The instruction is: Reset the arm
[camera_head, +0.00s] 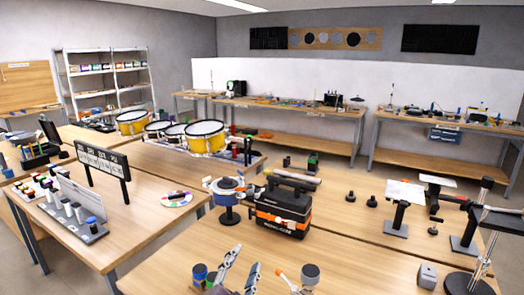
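My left gripper (246,257) shows at the bottom edge, a little left of the middle, with two silver fingers pointing up. The fingers are apart and nothing shows between them. The rest of the gripper and its arm are cut off by the frame. The fingers show in front of the near wooden table (345,250). My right gripper does not show.
A black and orange toolbox (283,212) stands behind the gripper. A blue-topped device (228,196) is to its left. A small blue can (199,274) and a grey-topped cylinder (310,275) flank the fingers. Stands (404,205) crowd the right.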

